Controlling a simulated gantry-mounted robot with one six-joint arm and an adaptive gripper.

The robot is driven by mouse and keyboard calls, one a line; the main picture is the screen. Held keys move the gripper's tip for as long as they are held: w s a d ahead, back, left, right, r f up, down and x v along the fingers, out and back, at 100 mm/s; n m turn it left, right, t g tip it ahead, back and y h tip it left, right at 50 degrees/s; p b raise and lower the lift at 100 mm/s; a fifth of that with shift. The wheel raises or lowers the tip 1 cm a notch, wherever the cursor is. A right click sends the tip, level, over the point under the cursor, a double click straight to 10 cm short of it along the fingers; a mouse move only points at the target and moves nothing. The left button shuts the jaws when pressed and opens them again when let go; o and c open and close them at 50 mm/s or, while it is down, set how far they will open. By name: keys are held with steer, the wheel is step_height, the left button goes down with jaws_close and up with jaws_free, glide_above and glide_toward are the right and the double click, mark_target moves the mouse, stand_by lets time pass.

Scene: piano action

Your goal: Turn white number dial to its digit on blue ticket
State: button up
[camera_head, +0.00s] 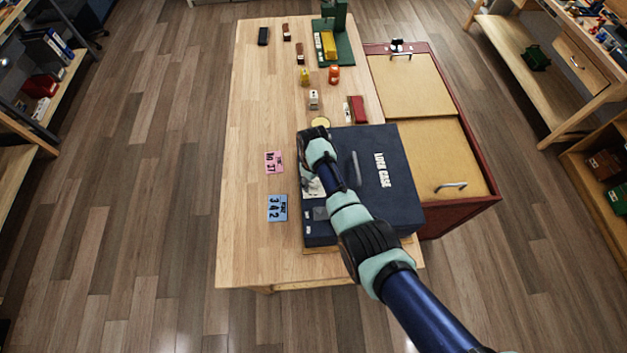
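The blue ticket (277,208) lies flat on the wooden table, left of a dark navy case (385,205) lettered "LOCK CASE". My arm reaches over the case from the lower right. My gripper (312,187) is low at the case's left edge, largely covered by my wrist; its fingers cannot be made out. I cannot pick out the white number dial; it may be hidden there. A grey plate (320,213) and small pale marks (307,229) show on the case's left side.
A pink ticket (274,162) lies above the blue one. A red-framed cabinet (430,130) adjoins on the right.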

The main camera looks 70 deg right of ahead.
mark_target(313, 183)
step_height(313, 183, up, 12)
stand_by(0.6)
stand_by(0.5)
